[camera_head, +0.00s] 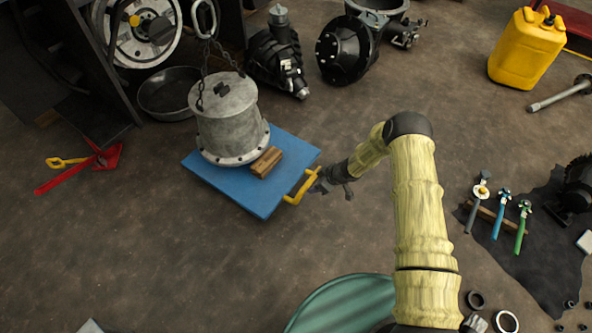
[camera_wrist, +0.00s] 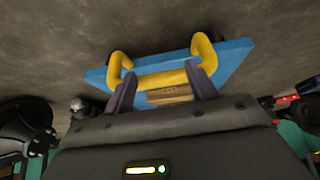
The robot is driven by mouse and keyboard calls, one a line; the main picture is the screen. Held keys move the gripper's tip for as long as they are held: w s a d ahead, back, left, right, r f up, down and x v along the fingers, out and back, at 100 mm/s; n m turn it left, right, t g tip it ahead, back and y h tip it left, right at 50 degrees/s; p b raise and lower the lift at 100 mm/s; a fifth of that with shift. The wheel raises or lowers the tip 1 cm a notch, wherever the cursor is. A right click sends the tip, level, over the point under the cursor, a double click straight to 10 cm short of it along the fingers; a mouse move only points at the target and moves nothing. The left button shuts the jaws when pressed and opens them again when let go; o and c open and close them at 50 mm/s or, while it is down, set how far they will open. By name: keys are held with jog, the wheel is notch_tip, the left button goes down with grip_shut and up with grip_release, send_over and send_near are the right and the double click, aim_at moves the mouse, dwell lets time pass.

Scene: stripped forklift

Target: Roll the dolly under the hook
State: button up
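The dolly is a flat blue platform (camera_head: 225,185) on the floor left of centre, with a yellow handle (camera_head: 303,187) on its right edge. A grey flanged metal drum (camera_head: 228,125) and a small wooden block (camera_head: 267,162) sit on it. Chains rise from the drum to a large pale oval link (camera_head: 203,18); no hook can be made out for sure. My gripper (camera_head: 322,184) is at the handle. In the wrist view the fingers (camera_wrist: 160,86) are wide apart, with the yellow handle (camera_wrist: 163,79) across the gap, near both fingers. Firm contact cannot be told.
A dark pan (camera_head: 168,95) and black machine parts (camera_head: 277,55) stand behind the dolly. A red jack-like tool (camera_head: 85,167) lies to the left. A yellow canister (camera_head: 527,48) and a mat with tools (camera_head: 530,250) are on the right. Floor in front of the dolly is clear.

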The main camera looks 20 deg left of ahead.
jog(key=shift+w+a+r+p, duration=0.1)
jog(key=shift+w+a+p, duration=0.15)
jog(key=shift+a, duration=0.65)
jog(key=shift+w+a+r+p, duration=0.1)
jog(key=shift+w+a, duration=0.2)
jog(key=shift+a, duration=0.6)
jog(key=d, duration=0.1)
jog(key=s+d+p, duration=0.1)
jog(key=d, duration=0.3)
jog(key=shift+s+p, duration=0.25)
jog(key=shift+p, duration=0.1)
notch_tip(320, 180, up, 9)
jog(key=p, duration=0.7)
send_over(309, 180)
jog(key=s+d, duration=0.1)
jog(key=d, duration=0.4)
jog(key=shift+s, duration=0.2)
